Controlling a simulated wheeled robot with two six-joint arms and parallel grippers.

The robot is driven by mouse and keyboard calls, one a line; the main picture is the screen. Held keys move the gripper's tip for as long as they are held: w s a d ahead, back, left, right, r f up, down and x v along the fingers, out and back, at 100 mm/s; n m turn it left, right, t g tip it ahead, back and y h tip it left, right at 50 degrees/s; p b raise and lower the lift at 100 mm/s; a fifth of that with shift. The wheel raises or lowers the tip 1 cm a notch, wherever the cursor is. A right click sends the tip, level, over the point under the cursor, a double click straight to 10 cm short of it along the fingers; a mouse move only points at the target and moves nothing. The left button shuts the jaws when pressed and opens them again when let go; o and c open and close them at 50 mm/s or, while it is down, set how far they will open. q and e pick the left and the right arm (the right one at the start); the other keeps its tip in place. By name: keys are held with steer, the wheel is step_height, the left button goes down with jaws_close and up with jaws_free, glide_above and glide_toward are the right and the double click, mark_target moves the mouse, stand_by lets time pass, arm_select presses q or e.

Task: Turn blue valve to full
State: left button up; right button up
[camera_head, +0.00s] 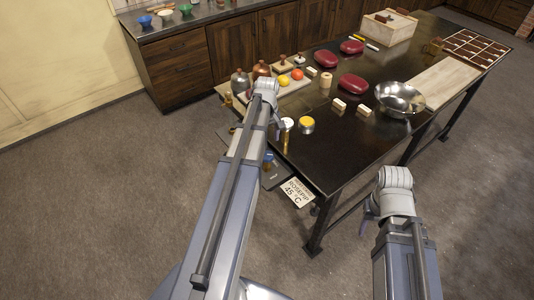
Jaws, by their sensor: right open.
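A small blue part (268,157), which may be the blue valve, shows at the near left edge of the dark table, just right of my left forearm. It is too small to tell how far it is turned. My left gripper (277,122) is over the table's left end, beyond the blue part, and mostly hidden behind its own wrist. I cannot tell how its jaws stand. My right gripper (368,218) is open and empty, over the floor in front of the table and well right of the blue part.
The dark table (340,140) carries a yellow-topped jar (306,125), a metal bowl (399,98), red cushions (353,84) and a board (445,84). The floor at left is clear.

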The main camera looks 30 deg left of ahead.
mark_target(267, 154)
arm_select(q)
step_height(267, 154, down, 7)
steer(key=b, duration=0.7)
steer(key=shift+f, duration=0.2)
steer(key=shift+c, duration=0.3)
steer(key=c, duration=1.3)
steer(key=shift+n, duration=0.3)
steer(key=n, duration=0.4)
steer(key=shift+n, duration=2.3)
